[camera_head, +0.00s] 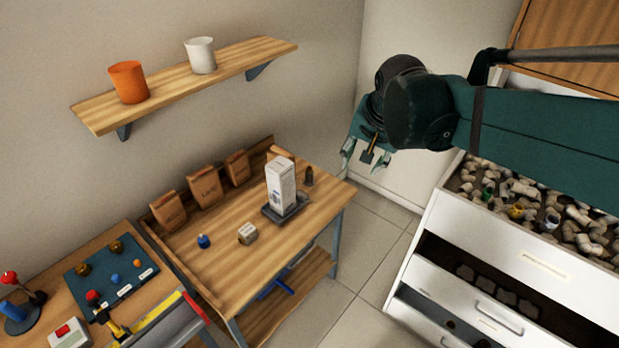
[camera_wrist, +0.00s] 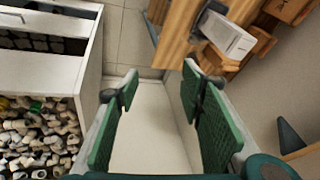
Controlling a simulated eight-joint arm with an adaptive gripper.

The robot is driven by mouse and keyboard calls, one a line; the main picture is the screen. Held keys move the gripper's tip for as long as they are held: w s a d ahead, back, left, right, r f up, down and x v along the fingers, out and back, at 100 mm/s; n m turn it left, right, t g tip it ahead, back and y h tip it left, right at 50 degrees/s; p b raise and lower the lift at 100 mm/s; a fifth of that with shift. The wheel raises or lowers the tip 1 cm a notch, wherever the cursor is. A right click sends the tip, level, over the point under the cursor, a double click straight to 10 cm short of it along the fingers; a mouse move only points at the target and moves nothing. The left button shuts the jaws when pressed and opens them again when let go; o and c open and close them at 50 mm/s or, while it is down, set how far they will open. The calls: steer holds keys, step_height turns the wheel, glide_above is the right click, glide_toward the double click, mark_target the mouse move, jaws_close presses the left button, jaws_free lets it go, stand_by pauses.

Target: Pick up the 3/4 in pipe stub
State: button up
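I cannot single out the 3/4 in pipe stub in either view. Many pale pipe fittings lie heaped in the open top of a white drawer cabinet (camera_head: 483,240) at the right, with a few green, yellow and bluish pieces among them. The same heap of fittings shows at the left of the wrist view (camera_wrist: 38,135). My gripper (camera_head: 364,156) hangs in the air between the wooden workbench and the cabinet, near the wall corner. In the wrist view my gripper (camera_wrist: 160,82) is open, its green-padded fingers wide apart with nothing between them.
The wooden workbench (camera_head: 215,270) carries brown paper bags (camera_head: 206,187), a white carton (camera_head: 281,185), a small tan box (camera_head: 248,234), a blue item (camera_head: 204,241) and a small dark item (camera_head: 309,176). A wall shelf (camera_head: 180,87) holds an orange cup (camera_head: 129,82) and a white cup (camera_head: 201,55).

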steer(key=w+a+f+m+g, duration=0.1)
steer(key=w+f+m, duration=0.1)
steer(key=w, duration=0.4)
steer(key=w+a+f+m, duration=0.1)
steer(key=w+a, duration=0.1)
steer(key=w, duration=0.3)
steer(key=m+g, duration=0.3)
steer(key=m, duration=0.3)
glide_toward(309, 168)
steer(key=s+d+r, duration=0.3)
steer(key=s+r, duration=0.1)
steer(key=s, duration=0.1)
steer(key=w+a+f+m, duration=0.1)
steer(key=f, duration=0.2)
steer(key=w+f+m, duration=0.1)
steer(key=w+f, duration=0.1)
steer(key=f, duration=0.1)
steer(key=w+a+f+m, duration=0.1)
steer(key=w+f, duration=0.1)
steer(key=f, duration=0.1)
steer(key=shift+w+a+f+g, duration=0.1)
steer(key=shift+a+g, duration=0.25)
steer(key=shift+g, duration=0.05)
steer(key=shift+w+a+f, duration=0.15)
steer(key=shift+w+f, duration=0.05)
steer(key=shift+f, duration=0.3)
steer(key=shift+f, duration=1.3)
steer(key=shift+f, duration=0.1)
